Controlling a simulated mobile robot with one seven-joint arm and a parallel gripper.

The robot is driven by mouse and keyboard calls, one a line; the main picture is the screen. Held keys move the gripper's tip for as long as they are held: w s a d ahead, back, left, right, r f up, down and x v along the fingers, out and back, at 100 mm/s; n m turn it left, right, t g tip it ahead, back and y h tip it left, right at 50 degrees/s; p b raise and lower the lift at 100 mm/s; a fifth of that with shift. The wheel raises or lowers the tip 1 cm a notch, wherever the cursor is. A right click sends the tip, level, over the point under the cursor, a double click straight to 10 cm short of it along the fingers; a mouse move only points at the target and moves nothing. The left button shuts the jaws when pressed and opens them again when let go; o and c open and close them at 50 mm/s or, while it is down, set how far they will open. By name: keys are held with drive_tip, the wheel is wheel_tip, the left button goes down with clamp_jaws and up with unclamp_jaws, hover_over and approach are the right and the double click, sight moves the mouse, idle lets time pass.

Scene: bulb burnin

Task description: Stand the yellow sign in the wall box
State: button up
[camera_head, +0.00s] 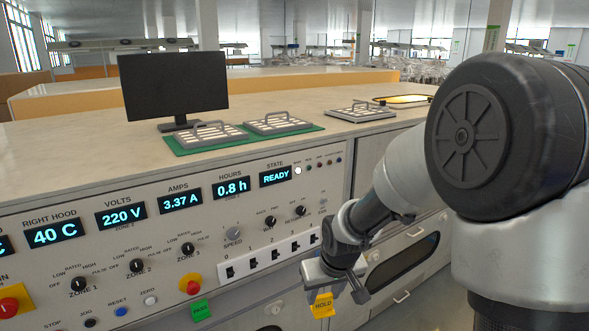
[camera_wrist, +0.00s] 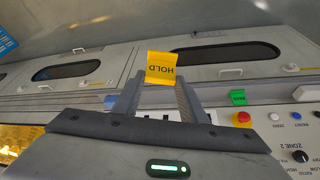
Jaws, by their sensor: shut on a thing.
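The yellow sign (camera_head: 323,306) reads HOLD. My gripper (camera_head: 334,286) is shut on it and holds it clear in front of the console's lower right part. In the wrist view the sign (camera_wrist: 161,68) sits between the fingertips with its lettering upside down. My gripper (camera_wrist: 160,85) covers part of the console behind it. I cannot make out a wall box for certain in either view. A pale box-like piece (camera_wrist: 305,93) is at the right edge of the wrist view, but I cannot tell what it is.
The console (camera_head: 110,265) carries knobs, displays, switches and a red button (camera_head: 192,284) above a green tag (camera_head: 201,310). A monitor (camera_head: 175,85) and bulb trays (camera_head: 215,137) stand on its top. Cabinet doors with dark windows (camera_head: 404,262) lie right of my gripper.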

drive_tip(key=s+d+r+m+p, duration=0.1)
drive_tip(key=s+d+r+p, duration=0.2)
drive_tip(key=r+p, duration=0.3)
drive_tip(key=s+d+r+m+h+p, duration=0.1)
drive_tip(key=s+d+r+m+p, duration=0.1)
drive_tip(key=r+p, duration=0.5)
drive_tip(key=s+d+p, duration=0.1)
drive_tip(key=d+p, duration=0.1)
drive_tip(key=p, duration=0.2)
drive_tip(key=shift+s+p, duration=0.2)
drive_tip(key=shift+p, duration=0.15)
drive_tip(key=shift+d+f, duration=0.1)
drive_tip(key=shift+w, duration=0.15)
